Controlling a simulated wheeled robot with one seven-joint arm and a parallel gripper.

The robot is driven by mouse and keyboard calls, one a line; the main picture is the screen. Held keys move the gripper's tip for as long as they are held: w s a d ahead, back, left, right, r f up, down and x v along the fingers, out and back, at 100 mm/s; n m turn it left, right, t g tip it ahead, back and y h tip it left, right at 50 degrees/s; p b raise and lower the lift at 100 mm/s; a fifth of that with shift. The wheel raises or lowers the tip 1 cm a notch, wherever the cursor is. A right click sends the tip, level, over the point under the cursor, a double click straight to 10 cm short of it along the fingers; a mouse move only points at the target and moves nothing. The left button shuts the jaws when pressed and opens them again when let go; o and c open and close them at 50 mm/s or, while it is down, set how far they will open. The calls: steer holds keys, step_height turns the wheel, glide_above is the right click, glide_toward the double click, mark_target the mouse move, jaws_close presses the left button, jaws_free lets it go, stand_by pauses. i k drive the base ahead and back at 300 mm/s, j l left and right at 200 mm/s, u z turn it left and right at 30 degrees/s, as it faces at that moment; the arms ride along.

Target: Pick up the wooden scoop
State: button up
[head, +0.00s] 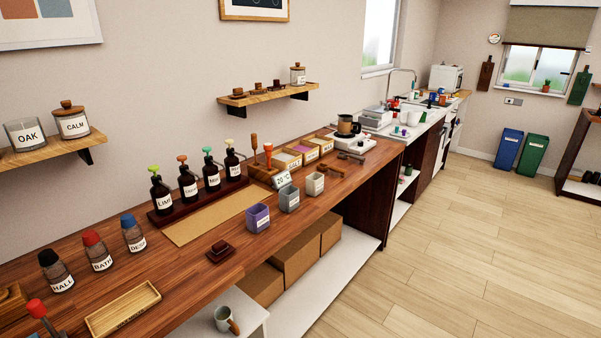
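No wooden scoop can be made out with certainty. A small brown wooden piece (351,157) lies on the long wooden counter (190,262), in front of the white scale-like device; it may be the scoop, but it is too small to tell. An upright wooden handle (254,143) stands in a wooden holder (262,172) farther left, beside an orange-topped tool (268,152). My gripper is not in view.
Labelled cups (258,217) line the front edge. Labelled boxes (288,161) and a white device with a dark pot (346,126) stand farther along. The floor (460,240) right of the counter is clear.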

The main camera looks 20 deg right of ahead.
mark_target(333, 170)
steer(key=i+l+u, duration=0.45)
steer(key=l, duration=0.2)
steer(key=i+l+u, duration=0.2)
steer(key=l, duration=0.2)
